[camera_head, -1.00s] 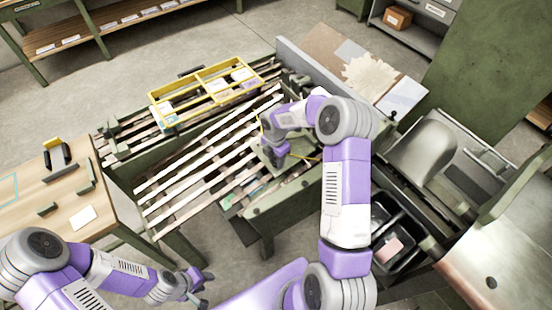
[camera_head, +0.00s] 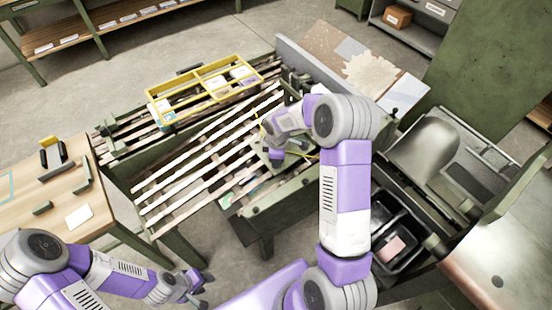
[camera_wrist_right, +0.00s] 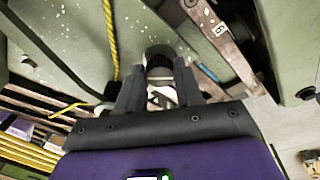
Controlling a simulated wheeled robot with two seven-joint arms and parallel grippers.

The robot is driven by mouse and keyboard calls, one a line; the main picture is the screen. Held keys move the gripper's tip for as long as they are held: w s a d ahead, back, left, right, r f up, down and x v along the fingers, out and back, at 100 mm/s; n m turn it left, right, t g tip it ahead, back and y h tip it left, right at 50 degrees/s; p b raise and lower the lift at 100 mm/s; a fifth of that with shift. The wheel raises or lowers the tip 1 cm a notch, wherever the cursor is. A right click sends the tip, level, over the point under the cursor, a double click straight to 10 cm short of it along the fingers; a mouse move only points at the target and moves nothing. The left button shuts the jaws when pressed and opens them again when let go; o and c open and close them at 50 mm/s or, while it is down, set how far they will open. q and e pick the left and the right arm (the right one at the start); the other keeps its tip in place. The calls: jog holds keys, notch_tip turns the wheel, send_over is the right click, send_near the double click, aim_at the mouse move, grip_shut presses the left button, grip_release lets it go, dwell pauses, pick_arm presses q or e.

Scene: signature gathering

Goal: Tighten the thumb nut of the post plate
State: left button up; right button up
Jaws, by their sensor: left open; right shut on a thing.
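My right gripper (camera_head: 275,158) is over the green-grey plate at the near right end of the slatted bed (camera_head: 200,165). In the right wrist view its two dark fingers (camera_wrist_right: 158,92) are shut on a small grey rounded part with a dark middle, which I take to be the thumb nut (camera_wrist_right: 160,52). The fingers hide part of it. A green-grey plate with pale specks, likely the post plate (camera_wrist_right: 70,40), lies beyond the fingers. I cannot tell how tight the nut is. My left gripper (camera_head: 197,283) is open and empty, low at the left.
A yellow cord (camera_wrist_right: 112,35) runs across the plate. A yellow divided frame (camera_head: 205,90) lies on the far slats. A wooden table (camera_head: 50,205) stands at the left. Black trays (camera_head: 392,235) and green machine parts stand close on the right arm's right.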

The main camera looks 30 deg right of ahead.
jog(key=m+b, duration=0.1)
jog(key=m, duration=0.1)
jog(key=m+b, duration=0.1)
jog(key=m, duration=0.2)
jog(key=shift+a+t+h, duration=0.1)
jog(key=shift+t+h, duration=0.2)
jog(key=shift+t, duration=0.1)
jog(key=shift+s+m+b, duration=0.1)
jog(key=shift+m+b, duration=0.75)
jog(key=shift+m, duration=0.85)
jog(key=shift+h, duration=0.3)
jog(key=o, duration=1)
jog(key=shift+o, duration=0.2)
jog(key=p+v, duration=0.2)
jog(key=v, duration=0.5)
jog(key=shift+r, duration=0.3)
jog(key=shift+s, duration=0.15)
